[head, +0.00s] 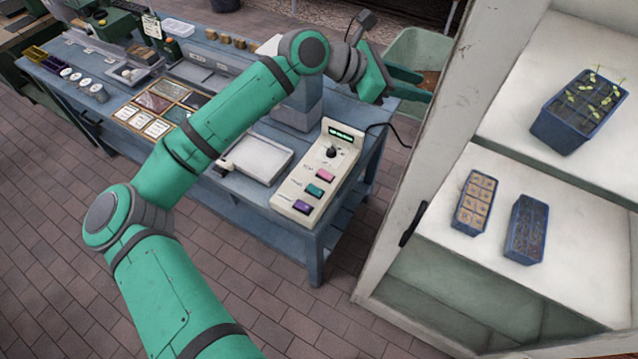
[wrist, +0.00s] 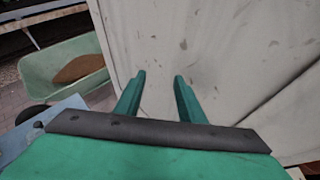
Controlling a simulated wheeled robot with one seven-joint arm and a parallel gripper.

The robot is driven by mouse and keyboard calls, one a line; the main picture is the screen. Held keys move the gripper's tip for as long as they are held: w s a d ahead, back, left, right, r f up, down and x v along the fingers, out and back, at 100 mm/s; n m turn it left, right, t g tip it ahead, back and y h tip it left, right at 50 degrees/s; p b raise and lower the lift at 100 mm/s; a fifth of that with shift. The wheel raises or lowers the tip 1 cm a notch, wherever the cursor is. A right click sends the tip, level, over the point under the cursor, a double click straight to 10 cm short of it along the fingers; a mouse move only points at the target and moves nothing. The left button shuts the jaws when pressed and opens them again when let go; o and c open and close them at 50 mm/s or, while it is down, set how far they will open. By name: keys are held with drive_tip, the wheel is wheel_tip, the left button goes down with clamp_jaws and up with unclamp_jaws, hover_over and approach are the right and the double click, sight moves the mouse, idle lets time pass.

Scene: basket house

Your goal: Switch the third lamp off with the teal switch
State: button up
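A cream control panel (head: 338,155) lies on the right end of the blue table in the head view. It has a green display, a black knob (head: 331,152), and a column of pink, teal and purple switches. The teal switch (head: 314,190) is between the pink switch (head: 325,174) and the purple switch (head: 302,207). No lamp can be made out for certain. My gripper (head: 418,84) is beyond the panel, pointing right towards the white cabinet. In the wrist view its two fingers (wrist: 158,88) stand apart with nothing between them.
The white cabinet (head: 437,140) stands close right of the table, with planter trays on its shelves. A green wheelbarrow (head: 412,50) holding soil is behind. A white scale (head: 257,158) sits left of the panel. Seed cards and boxes fill the table's left part.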

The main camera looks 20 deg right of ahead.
drive_tip(key=s+a+f+m+y, duration=0.1)
drive_tip(key=a+f+m+y, duration=0.4)
drive_tip(key=f, duration=0.6)
drive_tip(key=m+t+y, duration=0.2)
drive_tip(key=m+y, duration=0.1)
drive_tip(key=y, duration=0.5)
hover_over(318, 191)
wheel_tip(318, 191, down, 6)
drive_tip(key=f, duration=0.1)
wheel_tip(318, 191, down, 10)
drive_tip(key=shift+f, duration=0.1)
clamp_jaws()
